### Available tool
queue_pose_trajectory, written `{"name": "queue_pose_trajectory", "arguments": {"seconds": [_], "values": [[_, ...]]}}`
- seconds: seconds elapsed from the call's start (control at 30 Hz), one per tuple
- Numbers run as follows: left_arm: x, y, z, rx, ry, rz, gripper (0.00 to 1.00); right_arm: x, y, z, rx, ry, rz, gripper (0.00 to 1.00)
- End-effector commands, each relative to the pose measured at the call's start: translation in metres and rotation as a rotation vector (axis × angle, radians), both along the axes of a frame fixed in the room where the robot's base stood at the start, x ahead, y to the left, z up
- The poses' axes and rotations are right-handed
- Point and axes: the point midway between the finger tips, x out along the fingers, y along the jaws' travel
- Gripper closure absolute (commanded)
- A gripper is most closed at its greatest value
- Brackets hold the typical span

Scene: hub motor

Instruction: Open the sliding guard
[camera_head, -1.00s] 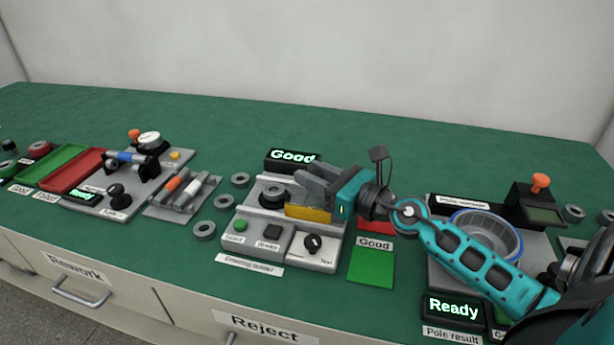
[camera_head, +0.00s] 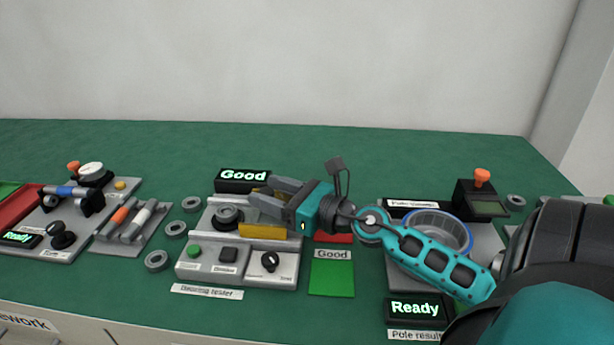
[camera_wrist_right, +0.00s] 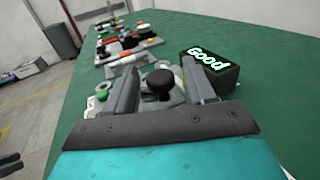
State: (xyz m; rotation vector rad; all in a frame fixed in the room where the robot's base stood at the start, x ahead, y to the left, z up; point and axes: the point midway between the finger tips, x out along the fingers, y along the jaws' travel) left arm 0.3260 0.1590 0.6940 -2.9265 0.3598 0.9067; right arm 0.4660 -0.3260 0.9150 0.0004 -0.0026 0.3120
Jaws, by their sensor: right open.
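The bearing tester (camera_head: 236,262) is a grey station with a green button, a dark button and a black knob on its front. The sliding guard shows as a yellow panel (camera_head: 262,230) at the right of its upper deck. My right gripper (camera_head: 264,193) is open above and behind that panel, its fingers pointing left; it partly hides the guard. A dark round part (camera_head: 228,213) sits on the deck left of the fingers; in the right wrist view a black round part (camera_wrist_right: 157,84) shows between the open fingers. Contact with the guard cannot be told. My left gripper is out of view.
A display reading "Good" (camera_head: 243,180) stands behind the tester. Several grey rings (camera_head: 176,229) lie to its left. A green pad (camera_head: 331,278) lies to its right, then a station with a blue-rimmed bowl (camera_head: 440,222), partly behind my right arm. The table behind is clear.

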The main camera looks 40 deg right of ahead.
Motion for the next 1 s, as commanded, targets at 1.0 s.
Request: {"name": "queue_pose_trajectory", "arguments": {"seconds": [1.0], "values": [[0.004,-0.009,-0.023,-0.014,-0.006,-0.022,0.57,-0.109,-0.035,0.001,0.000,-0.002,0.001,0.46]]}}
